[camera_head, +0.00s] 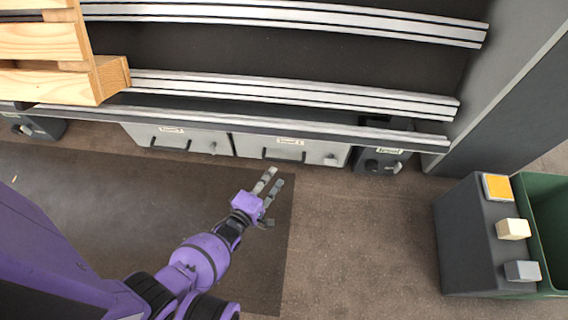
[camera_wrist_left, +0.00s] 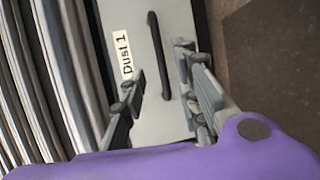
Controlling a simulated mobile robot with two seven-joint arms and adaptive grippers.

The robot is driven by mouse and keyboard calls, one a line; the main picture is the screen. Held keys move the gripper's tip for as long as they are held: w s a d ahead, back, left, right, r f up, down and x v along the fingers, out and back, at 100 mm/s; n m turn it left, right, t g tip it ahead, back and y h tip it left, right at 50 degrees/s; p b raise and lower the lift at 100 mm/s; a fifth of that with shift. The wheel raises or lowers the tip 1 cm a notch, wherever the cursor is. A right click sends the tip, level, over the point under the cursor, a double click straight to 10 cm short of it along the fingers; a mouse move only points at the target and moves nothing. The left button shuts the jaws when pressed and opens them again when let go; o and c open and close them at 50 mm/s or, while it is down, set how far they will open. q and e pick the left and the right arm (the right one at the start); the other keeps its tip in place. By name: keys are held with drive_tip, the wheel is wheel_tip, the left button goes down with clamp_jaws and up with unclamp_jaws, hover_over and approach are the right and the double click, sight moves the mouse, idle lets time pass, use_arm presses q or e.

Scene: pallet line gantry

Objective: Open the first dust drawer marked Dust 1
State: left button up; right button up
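The light grey drawer marked Dust 1 (camera_head: 318,149) is under the rail line in the head view and looks shut, its front level with the neighbouring one. It has a dark bar handle (camera_head: 283,155) and a small knob at its right. In the left wrist view the label (camera_wrist_left: 124,52) reads "Dust 1", beside the dark handle (camera_wrist_left: 159,56). My left gripper (camera_head: 275,176) is open and empty in front of this drawer, apart from the handle. In the wrist view the handle shows between its fingers (camera_wrist_left: 160,92). My right gripper is not in view.
A similar grey drawer (camera_head: 195,139) is on the left. A dark unit with a knob (camera_head: 381,160) is on the right. A pallet (camera_head: 40,85) lies on the rails (camera_head: 300,95). A dark cabinet (camera_head: 465,240) and green bin (camera_head: 548,200) stand at the right. The floor before the drawers is clear.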

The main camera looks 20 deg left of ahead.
sight(282, 150)
use_arm(q)
drive_tip(key=a+b+x, duration=0.1)
drive_tip(key=b+x, duration=0.2)
drive_tip(key=x, duration=0.4)
drive_tip(key=shift+w+d, duration=0.2)
drive_tip(key=shift+d, duration=0.3)
clamp_jaws()
